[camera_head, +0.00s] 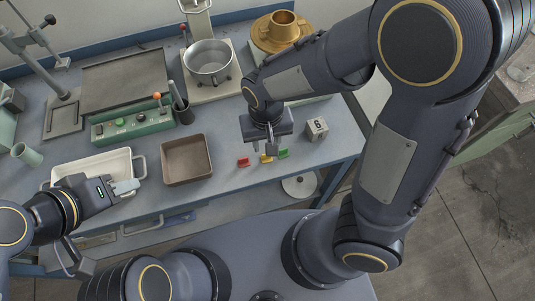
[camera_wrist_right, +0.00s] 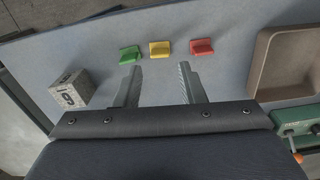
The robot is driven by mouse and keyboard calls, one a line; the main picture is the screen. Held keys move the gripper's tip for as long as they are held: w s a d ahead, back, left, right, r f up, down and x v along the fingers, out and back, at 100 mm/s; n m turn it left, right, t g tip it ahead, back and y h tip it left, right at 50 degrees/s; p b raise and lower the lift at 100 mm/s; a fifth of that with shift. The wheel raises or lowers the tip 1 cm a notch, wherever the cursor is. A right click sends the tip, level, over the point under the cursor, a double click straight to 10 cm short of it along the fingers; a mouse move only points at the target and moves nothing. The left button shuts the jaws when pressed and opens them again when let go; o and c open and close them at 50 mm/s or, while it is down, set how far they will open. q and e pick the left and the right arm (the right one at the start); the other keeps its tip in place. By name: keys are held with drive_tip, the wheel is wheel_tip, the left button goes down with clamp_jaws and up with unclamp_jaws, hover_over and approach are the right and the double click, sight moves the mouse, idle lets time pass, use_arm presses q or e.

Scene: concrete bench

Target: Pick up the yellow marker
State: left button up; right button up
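The yellow marker (camera_wrist_right: 159,48) is a small block lying on the bench between a green one (camera_wrist_right: 129,54) and a red one (camera_wrist_right: 201,47) in the right wrist view. In the head view the yellow marker (camera_head: 266,158) shows partly behind my right gripper (camera_head: 262,150). My right gripper (camera_wrist_right: 160,67) is open and empty, its two fingers pointing toward the yellow marker, one to each side of its line. I see no contact. My left gripper (camera_head: 134,187) looks shut and empty, over the white tray at the left.
A number cube (camera_head: 317,128) stands right of the markers. A brown tray (camera_head: 186,180) lies to their left, with the white tray (camera_head: 62,172) beyond. A green button box (camera_head: 132,126) and a pot (camera_head: 208,60) stand further back. The bench's front edge is close.

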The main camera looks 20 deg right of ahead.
drive_tip(key=f, duration=0.6)
drive_tip(key=shift+w+d+f, duration=0.1)
drive_tip(key=shift+w+f, duration=0.15)
drive_tip(key=shift+w, duration=0.05)
drive_tip(key=shift+c, duration=0.2)
drive_tip(key=c, duration=0.7)
